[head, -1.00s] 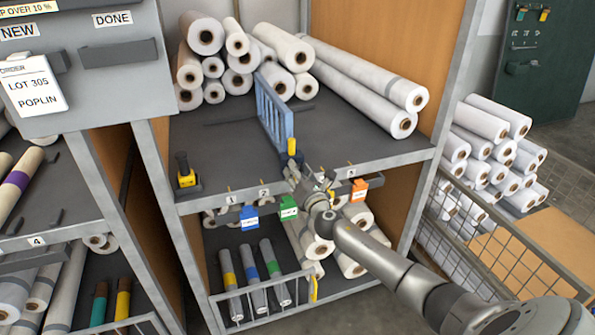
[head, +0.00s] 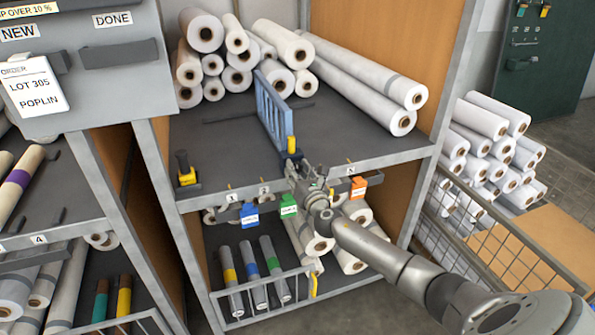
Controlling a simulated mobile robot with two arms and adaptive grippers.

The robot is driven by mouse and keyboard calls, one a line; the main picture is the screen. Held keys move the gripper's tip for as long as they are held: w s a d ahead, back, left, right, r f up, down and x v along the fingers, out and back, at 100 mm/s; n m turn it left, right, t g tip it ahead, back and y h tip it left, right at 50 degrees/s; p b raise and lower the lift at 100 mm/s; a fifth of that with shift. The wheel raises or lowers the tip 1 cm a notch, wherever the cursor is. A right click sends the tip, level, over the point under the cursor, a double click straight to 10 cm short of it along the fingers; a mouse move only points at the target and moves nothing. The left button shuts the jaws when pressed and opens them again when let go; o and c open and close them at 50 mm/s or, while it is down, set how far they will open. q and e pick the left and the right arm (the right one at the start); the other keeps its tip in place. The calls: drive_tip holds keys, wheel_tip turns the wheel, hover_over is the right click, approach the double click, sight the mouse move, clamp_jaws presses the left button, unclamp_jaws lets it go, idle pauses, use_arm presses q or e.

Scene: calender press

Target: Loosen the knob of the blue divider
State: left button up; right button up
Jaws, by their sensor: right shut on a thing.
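The blue divider (head: 269,108) stands upright on the upper shelf deck (head: 225,143), running from front to back. A yellow part (head: 291,145) shows at its front end, near the shelf's front edge. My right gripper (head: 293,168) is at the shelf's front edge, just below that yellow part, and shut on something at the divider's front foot. The fingers hide what they hold, so I cannot see the knob clearly. My left gripper is not in view.
White rolls (head: 365,80) lie at the back and right of the deck. A black and yellow tool (head: 185,170) stands at the left front. Blue (head: 250,215), green (head: 288,206) and orange (head: 358,187) tags hang below the edge. A wire cage (head: 490,240) stands at right.

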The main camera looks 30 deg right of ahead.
drive_tip(key=shift+f, duration=0.1)
drive_tip(key=o, duration=1)
drive_tip(key=shift+s, duration=0.15)
drive_tip(key=v, duration=1.1)
drive_tip(key=shift+s, duration=0.35)
